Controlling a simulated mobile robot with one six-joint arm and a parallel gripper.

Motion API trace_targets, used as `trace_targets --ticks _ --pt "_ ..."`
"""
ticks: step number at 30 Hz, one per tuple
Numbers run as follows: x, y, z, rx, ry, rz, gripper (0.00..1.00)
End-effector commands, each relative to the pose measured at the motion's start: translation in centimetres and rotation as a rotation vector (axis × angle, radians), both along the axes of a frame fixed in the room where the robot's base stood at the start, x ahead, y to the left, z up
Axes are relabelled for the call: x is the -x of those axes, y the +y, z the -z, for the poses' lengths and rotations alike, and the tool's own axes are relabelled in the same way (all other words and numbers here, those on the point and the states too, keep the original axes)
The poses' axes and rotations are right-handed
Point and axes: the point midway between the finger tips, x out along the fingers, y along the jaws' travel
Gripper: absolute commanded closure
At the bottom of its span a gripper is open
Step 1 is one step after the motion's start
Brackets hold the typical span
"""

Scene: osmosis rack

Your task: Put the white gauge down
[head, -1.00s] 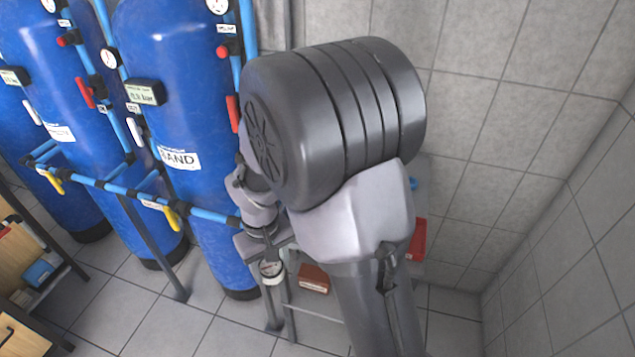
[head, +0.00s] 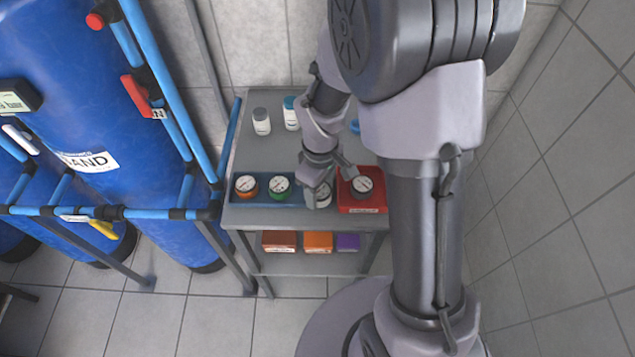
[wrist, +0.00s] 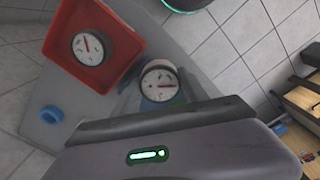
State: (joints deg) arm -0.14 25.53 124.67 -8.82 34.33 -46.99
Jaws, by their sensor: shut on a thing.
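The white gauge (head: 322,194) has a round white dial. My gripper (head: 325,182) is shut on it, over the right end of the blue tray (head: 299,200) on the grey table. I cannot tell whether its base touches the tray. In the wrist view the white gauge (wrist: 159,83) is upright in front of the gripper, its lower part partly hidden. An orange gauge (head: 246,186) and a green gauge (head: 279,186) stand in the blue tray, left of my gripper.
A dark gauge (head: 361,186) stands in a red tray (head: 358,205) close on the right. White bottles (head: 261,122) stand at the table's back left. Several coloured boxes (head: 318,241) are on the shelf below. Blue tanks (head: 70,90) and pipes are at left, a tiled wall at right.

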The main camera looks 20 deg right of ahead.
Motion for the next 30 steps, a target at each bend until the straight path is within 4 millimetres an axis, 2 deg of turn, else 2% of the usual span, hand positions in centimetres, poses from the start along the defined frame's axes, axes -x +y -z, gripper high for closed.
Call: trace_targets --ticks 1,3,8,13,23,24,25,30 --pt "-1.4 0.0 0.4 0.0 -0.001 0.0 0.84" --pt "-2.8 -0.1 0.4 -0.001 -0.001 0.001 0.84" --pt "-4.7 -0.1 0.5 0.0 0.0 0.001 0.84" --pt "-4.6 -0.1 4.2 0.0 0.003 0.002 0.84" --pt "-4.6 -0.1 4.3 0.0 0.0 0.001 0.84" --pt "-4.6 -0.1 4.4 0.0 0.001 0.001 0.46" --pt "-4.6 -0.1 4.3 0.0 0.0 0.001 0.41" --pt "-4.6 -0.1 4.3 -0.001 0.001 0.001 0.39"
